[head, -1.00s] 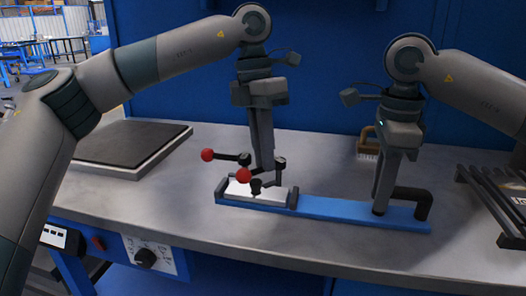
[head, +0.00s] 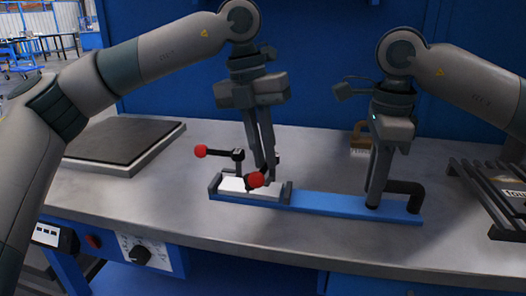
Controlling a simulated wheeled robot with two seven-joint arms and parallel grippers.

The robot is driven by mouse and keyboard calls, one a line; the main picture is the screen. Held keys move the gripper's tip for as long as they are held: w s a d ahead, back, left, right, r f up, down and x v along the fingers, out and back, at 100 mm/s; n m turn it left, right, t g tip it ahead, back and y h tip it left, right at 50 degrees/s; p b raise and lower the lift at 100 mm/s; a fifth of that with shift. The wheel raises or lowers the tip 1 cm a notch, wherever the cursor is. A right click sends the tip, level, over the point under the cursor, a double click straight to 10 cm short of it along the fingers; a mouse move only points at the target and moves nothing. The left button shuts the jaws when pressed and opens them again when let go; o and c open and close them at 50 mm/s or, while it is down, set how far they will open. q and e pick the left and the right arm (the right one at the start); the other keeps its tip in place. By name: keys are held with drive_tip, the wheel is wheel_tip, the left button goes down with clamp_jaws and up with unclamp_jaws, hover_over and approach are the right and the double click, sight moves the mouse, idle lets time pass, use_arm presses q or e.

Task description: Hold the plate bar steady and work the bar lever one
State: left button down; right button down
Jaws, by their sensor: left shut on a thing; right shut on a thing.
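The blue plate bar (head: 330,205) lies flat on the bench, with a white block in a grey clamp frame (head: 215,184) at its left end. Two dark levers with red ball knobs stand there: the far-left knob (head: 201,151) points left, and the near knob (head: 256,180) is by my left fingertips. My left gripper (head: 265,175) is shut on the near-knob lever, its fingers partly hiding the arm. A black bent handle (head: 407,188) rises from the bar's right end. My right gripper (head: 374,203) is low at that handle and shut on it; the exact contact is hard to see.
A dark slab on a light base (head: 125,145) lies on the bench at left. A wooden brush (head: 361,138) stands behind the bar. A black rack (head: 490,195) is at the right. The bench front (head: 260,235) is clear.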

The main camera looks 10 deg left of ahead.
use_arm(q)
drive_tip(key=c, duration=1.8)
unclamp_jaws()
drive_tip(key=shift+r, duration=0.15)
drive_tip(key=r, duration=0.3)
drive_tip(key=a+r, duration=0.1)
drive_tip(key=r, duration=0.3)
drive_tip(key=a+r, duration=0.1)
drive_tip(key=r, duration=0.3)
drive_tip(key=shift+w+a+r, duration=0.15)
drive_tip(key=shift+w+r, duration=0.05)
drive_tip(key=shift+r, duration=0.05)
use_arm(e)
drive_tip(key=c, duration=1.5)
unclamp_jaws()
drive_tip(key=shift+r, duration=0.1)
